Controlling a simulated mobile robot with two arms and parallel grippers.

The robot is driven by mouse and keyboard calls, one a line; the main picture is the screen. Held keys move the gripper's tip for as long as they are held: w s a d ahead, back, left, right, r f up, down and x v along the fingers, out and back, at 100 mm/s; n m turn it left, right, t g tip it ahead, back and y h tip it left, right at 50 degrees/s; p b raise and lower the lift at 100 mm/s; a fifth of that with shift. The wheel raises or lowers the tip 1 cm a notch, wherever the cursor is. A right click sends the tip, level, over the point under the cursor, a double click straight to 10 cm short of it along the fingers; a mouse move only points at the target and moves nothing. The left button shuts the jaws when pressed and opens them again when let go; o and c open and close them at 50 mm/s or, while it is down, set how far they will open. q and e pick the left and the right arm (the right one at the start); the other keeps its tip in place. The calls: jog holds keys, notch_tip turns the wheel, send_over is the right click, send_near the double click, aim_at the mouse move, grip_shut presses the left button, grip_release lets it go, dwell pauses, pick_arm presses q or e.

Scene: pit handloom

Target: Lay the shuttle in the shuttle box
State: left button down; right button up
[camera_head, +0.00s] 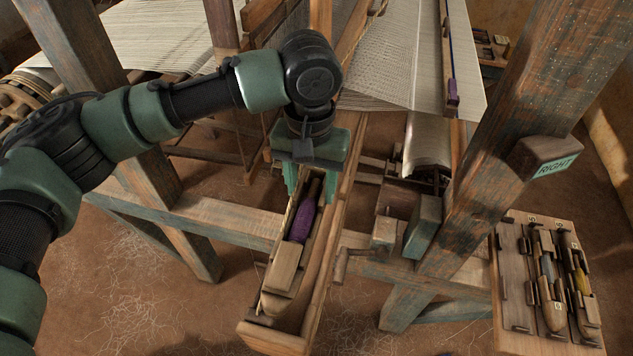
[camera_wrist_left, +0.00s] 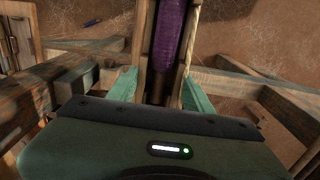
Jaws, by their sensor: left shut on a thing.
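The shuttle, with its purple yarn (camera_head: 302,222), lies lengthwise along the wooden shuttle box (camera_head: 325,245), between its long side walls in the head view. My left gripper (camera_head: 308,185) is shut on the shuttle near its far end, with the fingers pointing down. In the left wrist view the purple yarn (camera_wrist_left: 168,40) runs away between the two green fingers (camera_wrist_left: 160,92), with wooden sides along it. The gripper hides the far end of the shuttle. I cannot tell whether the shuttle rests on the box floor. My right gripper is not in view.
A loom post (camera_head: 510,130) with a RIGHT sign (camera_head: 556,167) stands to the right. A rack (camera_head: 512,290) there holds other shuttles. Woven cloth (camera_head: 410,55) stretches behind.

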aim_at(314, 193)
pick_arm(q)
jog(key=shift+f+b, duration=0.3)
jog(key=shift+f, duration=0.15)
jog(key=shift+w+d+f+b, duration=0.1)
jog(key=shift+d+f+b, duration=0.05)
jog(key=shift+f+b, duration=0.2)
jog(key=shift+w+d+f+b, duration=0.1)
jog(key=shift+d+f+b, duration=0.15)
jog(key=shift+f+b, duration=0.55)
jog(key=shift+b, duration=0.2)
jog(key=shift+a+f+b, duration=0.15)
jog(key=shift+f+b, duration=0.3)
jog(key=shift+b, duration=0.1)
jog(key=shift+f, duration=1.8)
jog(key=c, duration=0.7)
grip_release()
jog(key=shift+o, duration=0.9)
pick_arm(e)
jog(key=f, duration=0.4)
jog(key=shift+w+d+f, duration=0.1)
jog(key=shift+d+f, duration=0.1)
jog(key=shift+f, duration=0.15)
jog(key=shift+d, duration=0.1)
